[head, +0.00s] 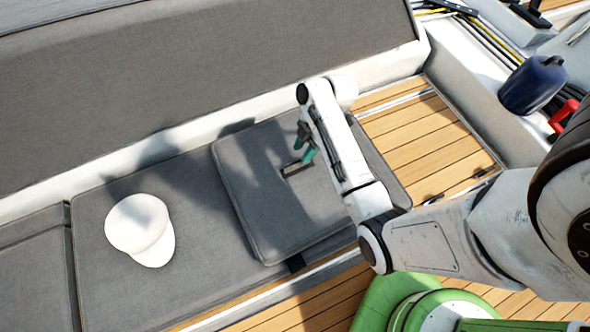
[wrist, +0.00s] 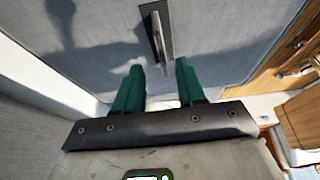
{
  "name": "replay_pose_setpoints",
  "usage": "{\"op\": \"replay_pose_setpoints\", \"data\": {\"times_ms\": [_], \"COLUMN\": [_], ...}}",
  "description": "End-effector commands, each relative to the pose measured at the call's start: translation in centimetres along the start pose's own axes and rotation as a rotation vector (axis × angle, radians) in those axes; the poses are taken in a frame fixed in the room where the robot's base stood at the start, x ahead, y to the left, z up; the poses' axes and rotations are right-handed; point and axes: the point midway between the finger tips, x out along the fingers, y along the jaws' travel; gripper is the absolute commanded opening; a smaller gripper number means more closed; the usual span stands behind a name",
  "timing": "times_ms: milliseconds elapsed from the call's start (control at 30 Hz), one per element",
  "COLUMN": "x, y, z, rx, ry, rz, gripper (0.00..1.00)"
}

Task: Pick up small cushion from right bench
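The small cushion (head: 262,215) is a grey square pad lying slightly askew on the right part of the grey bench seat. A dark strap-like handle (head: 298,166) sits on its top; it also shows in the wrist view (wrist: 157,38). My gripper (head: 306,147) is over the cushion at the handle, with green fingers spread apart. In the wrist view, the fingers (wrist: 159,68) point toward the cushion's grey top (wrist: 100,35), and the handle's near end lines up with the gap between them. I cannot tell whether they touch. My arm hides the cushion's right part.
A white hat (head: 140,228) lies on the seat left of the cushion. The bench backrest (head: 200,70) rises behind. Wooden slats (head: 430,145) are to the right. A dark blue fender (head: 531,84) and a red object (head: 563,115) are at the upper right.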

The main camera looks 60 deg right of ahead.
Motion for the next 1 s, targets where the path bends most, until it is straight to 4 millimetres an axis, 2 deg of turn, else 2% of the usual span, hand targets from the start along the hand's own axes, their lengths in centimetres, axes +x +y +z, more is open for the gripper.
{"op": "replay_pose_setpoints", "data": {"times_ms": [233,500,800,1000], "x": [1.8,5.4,6.0,6.0], "y": [-0.1,-0.1,-0.1,-0.1], "z": [-0.1,-0.1,-0.1,-0.1], "rx": [0.000,0.002,0.001,0.001], "ry": [-0.001,-0.001,-0.001,-0.001], "rz": [-0.003,-0.002,0.001,0.000], "gripper": [0.39,0.39,0.39,0.22]}}
